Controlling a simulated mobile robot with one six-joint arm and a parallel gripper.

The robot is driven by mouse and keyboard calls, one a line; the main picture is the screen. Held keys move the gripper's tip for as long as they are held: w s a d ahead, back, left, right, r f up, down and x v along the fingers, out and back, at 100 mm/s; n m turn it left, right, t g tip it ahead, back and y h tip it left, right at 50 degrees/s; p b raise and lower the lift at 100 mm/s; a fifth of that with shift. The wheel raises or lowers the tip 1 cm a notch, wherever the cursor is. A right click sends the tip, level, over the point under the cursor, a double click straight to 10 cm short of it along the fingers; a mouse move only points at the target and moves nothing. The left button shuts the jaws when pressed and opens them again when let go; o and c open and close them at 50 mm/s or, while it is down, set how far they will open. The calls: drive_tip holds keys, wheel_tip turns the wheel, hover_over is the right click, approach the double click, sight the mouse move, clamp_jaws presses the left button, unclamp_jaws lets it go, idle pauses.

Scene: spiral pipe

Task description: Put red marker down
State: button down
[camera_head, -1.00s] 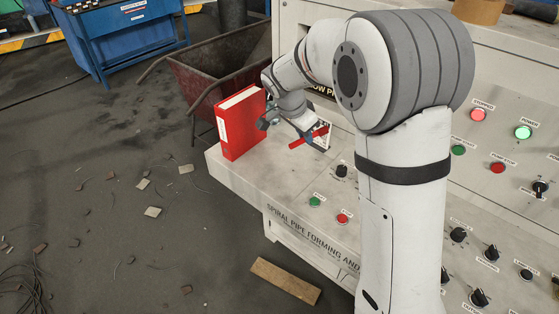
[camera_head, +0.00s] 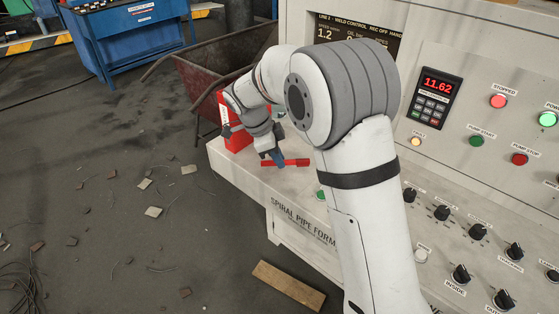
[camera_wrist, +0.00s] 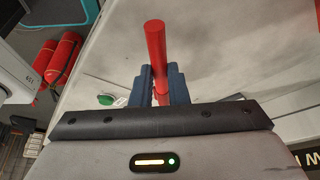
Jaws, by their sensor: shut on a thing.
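The red marker (camera_head: 292,162) is a red stick lying level between the fingers of my gripper (camera_head: 276,158). It is over the pale ledge of the control console in the head view, close to its surface; whether it touches cannot be told. In the wrist view the marker (camera_wrist: 155,45) sticks out between the two blue fingers (camera_wrist: 160,86), which are shut on it. A pale surface shows behind it. The marker's lower part is hidden by the gripper body.
A red binder (camera_head: 235,125) stands on the ledge behind my arm, partly hidden. The ledge (camera_head: 235,170) is bare at its left front. A green button (camera_head: 320,194) sits to the right. A rusty cart (camera_head: 215,70) stands behind the ledge.

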drive_tip(key=shift+f, duration=0.85)
drive_tip(key=shift+f, duration=0.2)
drive_tip(key=c, duration=1.4)
unclamp_jaws()
drive_tip(key=shift+r, duration=0.1)
drive_tip(key=v, duration=1.2)
drive_tip(key=shift+r, duration=0.2)
